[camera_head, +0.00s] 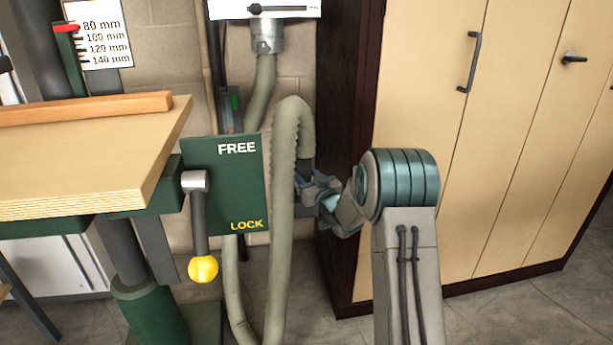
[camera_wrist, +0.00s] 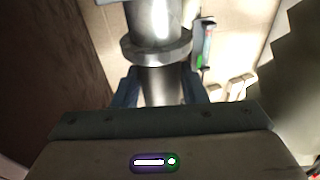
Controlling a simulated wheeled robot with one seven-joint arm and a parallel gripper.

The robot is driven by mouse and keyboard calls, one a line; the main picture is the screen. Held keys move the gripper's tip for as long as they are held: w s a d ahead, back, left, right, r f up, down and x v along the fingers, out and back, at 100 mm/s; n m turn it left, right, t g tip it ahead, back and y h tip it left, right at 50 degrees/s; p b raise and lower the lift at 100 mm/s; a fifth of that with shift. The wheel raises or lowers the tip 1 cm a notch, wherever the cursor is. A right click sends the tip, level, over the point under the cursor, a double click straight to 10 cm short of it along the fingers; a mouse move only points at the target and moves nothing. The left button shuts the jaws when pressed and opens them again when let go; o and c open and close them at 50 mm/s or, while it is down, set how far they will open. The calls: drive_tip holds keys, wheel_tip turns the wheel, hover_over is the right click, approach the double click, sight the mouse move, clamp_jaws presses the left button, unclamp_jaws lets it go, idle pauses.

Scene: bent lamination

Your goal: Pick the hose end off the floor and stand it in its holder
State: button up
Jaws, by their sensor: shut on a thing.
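In the wrist view, my gripper (camera_wrist: 163,88) is shut on the hose end (camera_wrist: 160,47), a shiny metal tube with a wide flange. The blue fingers sit on both sides of the tube just below the flange. In the head view, my gripper (camera_head: 318,192) is beside the dark cabinet side, above the floor. The grey-green ribbed hose (camera_head: 290,125) arches up and over beside it, then hangs down toward the floor. The hose end is mostly hidden there. I cannot pick out the holder for certain.
A wooden-topped bench (camera_head: 90,165) with a green FREE/LOCK plate (camera_head: 225,165) and yellow-knobbed lever (camera_head: 203,268) stands left of the hose. A tan cabinet (camera_head: 500,120) stands right. A slim wall fitting with green (camera_head: 234,103) shows behind. The hose also hangs from a metal collar (camera_head: 267,38).

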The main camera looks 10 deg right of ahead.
drive_tip(key=shift+f, duration=0.2)
idle(0.3)
drive_tip(key=shift+f+b, duration=0.65)
drive_tip(key=shift+b, duration=0.15)
drive_tip(key=shift+f+b, duration=1)
drive_tip(key=shift+f, duration=0.1)
drive_tip(key=o, duration=1)
drive_tip(key=shift+c, duration=0.2)
drive_tip(key=p+v, duration=0.3)
drive_tip(key=v, duration=1)
drive_tip(key=shift+s, duration=0.4)
drive_tip(key=shift+d, duration=0.1)
